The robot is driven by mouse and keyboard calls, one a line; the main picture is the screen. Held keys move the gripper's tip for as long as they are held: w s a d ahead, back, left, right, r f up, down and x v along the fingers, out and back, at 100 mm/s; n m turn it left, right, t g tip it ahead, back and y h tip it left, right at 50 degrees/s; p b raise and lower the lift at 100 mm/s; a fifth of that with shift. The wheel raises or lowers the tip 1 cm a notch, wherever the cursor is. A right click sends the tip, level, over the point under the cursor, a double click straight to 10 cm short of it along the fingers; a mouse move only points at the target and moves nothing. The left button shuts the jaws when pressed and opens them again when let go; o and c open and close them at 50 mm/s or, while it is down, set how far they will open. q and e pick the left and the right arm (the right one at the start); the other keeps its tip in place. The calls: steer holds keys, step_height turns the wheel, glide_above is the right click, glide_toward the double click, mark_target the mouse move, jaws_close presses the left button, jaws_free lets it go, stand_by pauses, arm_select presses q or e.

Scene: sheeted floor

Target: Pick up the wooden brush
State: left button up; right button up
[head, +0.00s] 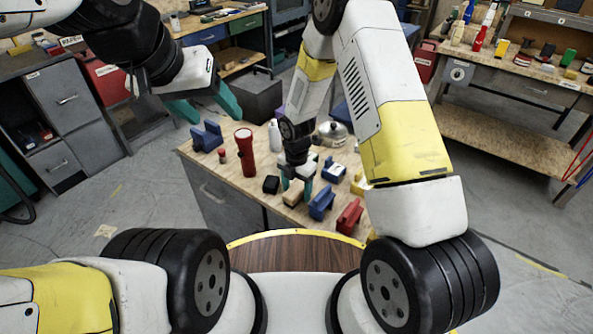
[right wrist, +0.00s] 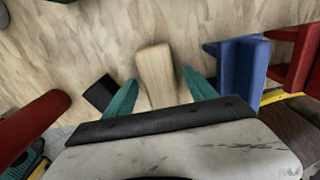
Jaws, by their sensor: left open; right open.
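The wooden brush (head: 293,197) is a light wooden block lying on the plywood workbench top. In the right wrist view its pale wooden end (right wrist: 155,70) shows between the two teal fingers, with small gaps on both sides. The rest of it is hidden behind the gripper body. My right gripper (head: 297,183) is open, low over the bench and around the brush. My left gripper (head: 207,104) is open and empty, raised in the air at the upper left, beyond the bench's left corner.
Near the brush on the workbench (head: 228,168) are a black block (head: 271,185), a blue vise-like piece (head: 321,204) and a red one (head: 349,216). A red flashlight (head: 245,140), a white bottle (head: 275,136) and another blue piece (head: 207,137) stand farther back.

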mark_target(296, 188)
jaws_close()
steer(key=shift+r, duration=0.15)
step_height(296, 188, up, 10)
steer(key=shift+f, duration=0.1)
stand_by(0.4)
